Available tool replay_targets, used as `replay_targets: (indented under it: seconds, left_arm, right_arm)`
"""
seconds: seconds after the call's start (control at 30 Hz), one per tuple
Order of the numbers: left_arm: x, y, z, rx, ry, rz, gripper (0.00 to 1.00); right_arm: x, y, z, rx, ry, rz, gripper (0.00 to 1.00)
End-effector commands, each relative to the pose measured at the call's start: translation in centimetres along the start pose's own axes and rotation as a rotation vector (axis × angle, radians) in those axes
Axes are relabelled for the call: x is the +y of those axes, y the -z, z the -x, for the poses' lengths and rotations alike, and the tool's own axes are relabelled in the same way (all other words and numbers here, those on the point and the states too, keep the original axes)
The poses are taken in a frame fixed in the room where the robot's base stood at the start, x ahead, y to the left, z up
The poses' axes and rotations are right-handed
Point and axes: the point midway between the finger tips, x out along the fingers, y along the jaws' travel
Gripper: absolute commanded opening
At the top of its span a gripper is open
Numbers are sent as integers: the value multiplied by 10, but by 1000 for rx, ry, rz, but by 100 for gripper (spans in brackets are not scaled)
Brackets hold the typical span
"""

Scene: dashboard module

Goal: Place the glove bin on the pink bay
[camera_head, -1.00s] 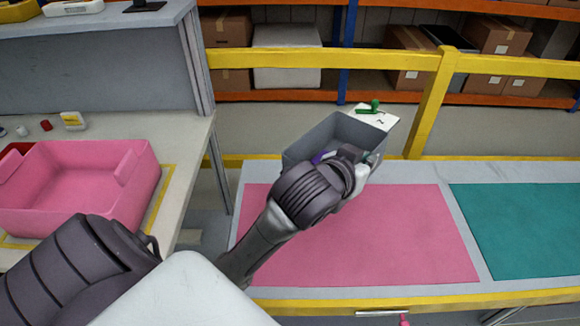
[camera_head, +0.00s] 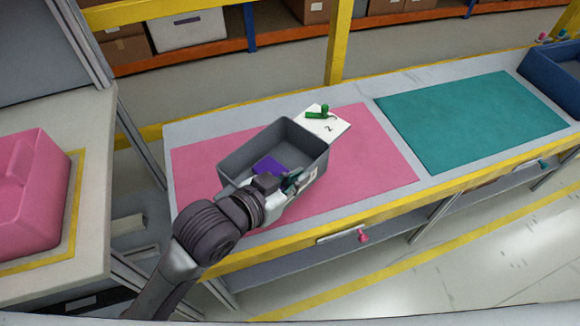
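The grey glove bin (camera_head: 292,146) is over the left half of the pink bay (camera_head: 372,162), turned at an angle to it. A purple item and a dark green item show inside it. A white card marked 2 (camera_head: 325,127) with a green piece on it sticks out at the bin's back right. My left gripper (camera_head: 288,186) is at the bin's near right wall and appears shut on it; its fingertips are partly hidden. I cannot tell whether the bin's base touches the bay. My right gripper is not in view.
A teal bay (camera_head: 475,118) lies right of the pink one and is empty. A blue bin (camera_head: 556,72) stands at the far right. A yellow post (camera_head: 339,42) rises behind the bench. A pink tub (camera_head: 30,195) sits on the left table.

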Motion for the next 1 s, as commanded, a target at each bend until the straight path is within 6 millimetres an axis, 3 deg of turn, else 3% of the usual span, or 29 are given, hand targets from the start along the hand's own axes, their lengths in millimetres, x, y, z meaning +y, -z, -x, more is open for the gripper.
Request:
replay_targets:
  seconds: [0.1, 0.27, 0.7, 1.0]
  left_arm:
    - [22, -10, -5, 2, -55, -26, 0]
    - [30, -16, -12, 3, -84, -41, 0]
    - [-31, -40, -90, 3, -82, -40, 0]
    - [-47, -52, -114, 2, -85, -39, 0]
  right_arm:
    - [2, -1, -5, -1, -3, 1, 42]
    - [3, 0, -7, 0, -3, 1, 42]
    - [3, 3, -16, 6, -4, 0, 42]
    - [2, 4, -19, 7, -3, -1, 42]
